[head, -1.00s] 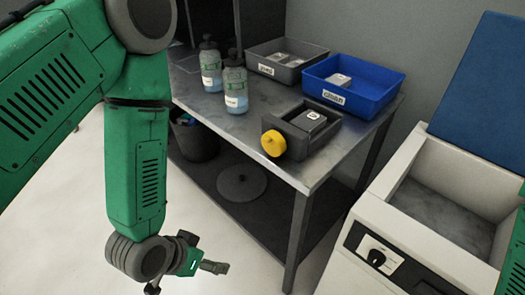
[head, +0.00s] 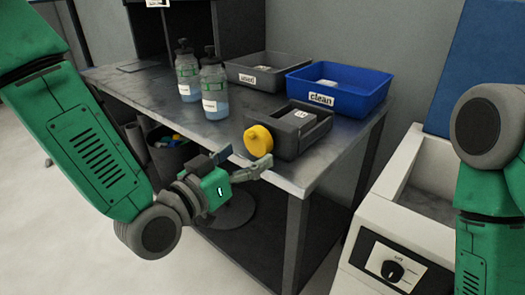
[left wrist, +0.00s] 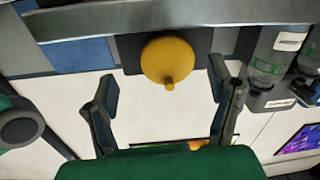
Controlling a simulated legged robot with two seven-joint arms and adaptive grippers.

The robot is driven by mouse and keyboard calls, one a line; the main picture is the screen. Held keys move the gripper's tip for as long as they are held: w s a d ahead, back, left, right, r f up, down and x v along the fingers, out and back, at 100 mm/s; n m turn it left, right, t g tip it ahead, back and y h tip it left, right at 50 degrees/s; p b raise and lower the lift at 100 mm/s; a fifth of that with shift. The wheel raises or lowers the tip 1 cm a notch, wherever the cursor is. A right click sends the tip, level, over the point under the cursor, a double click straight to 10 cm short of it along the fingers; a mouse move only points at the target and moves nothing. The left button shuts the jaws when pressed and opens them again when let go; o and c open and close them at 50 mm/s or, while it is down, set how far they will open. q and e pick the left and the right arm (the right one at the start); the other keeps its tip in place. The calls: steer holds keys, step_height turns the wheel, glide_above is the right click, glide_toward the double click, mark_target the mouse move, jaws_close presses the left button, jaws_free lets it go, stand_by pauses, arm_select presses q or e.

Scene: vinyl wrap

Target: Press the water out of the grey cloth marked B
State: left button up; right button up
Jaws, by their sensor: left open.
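The grey cloth (head: 310,117) lies in the dark press box (head: 285,150) on the metal table. Its white tag is too small to read. A round yellow knob (head: 258,140) sits on the front of the box. My left gripper (head: 244,160) is open and empty, just in front of and slightly below the knob. In the left wrist view the yellow knob (left wrist: 167,58) shows between and beyond the spread fingers of my left gripper (left wrist: 165,82), with no contact visible. My right arm shows at the right edge, but its gripper is out of frame.
Two clear bottles (head: 214,90) stand left of the press. A grey bin (head: 258,70) marked "used" and a blue bin (head: 340,90), marked "clean", stand behind it; both hold cloths. A white machine (head: 405,235) stands right. The table's front edge is near my left gripper.

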mark_target(254, 147)
arm_select(q)
steer(key=w, duration=0.3)
steer(key=shift+w+a+f+b, duration=0.15)
steer(key=shift+w+a+b, duration=0.05)
steer(key=shift+b, duration=0.1)
steer(key=shift+w+d, duration=0.2)
steer(key=shift+d, duration=0.15)
steer(key=shift+w+d, duration=0.15)
steer(key=shift+d, duration=1.15)
steer(key=shift+a, duration=0.65)
steer(key=c, duration=1.2)
steer(key=shift+w+a, duration=0.1)
steer(key=shift+a, duration=0.1)
steer(key=shift+d, duration=0.2)
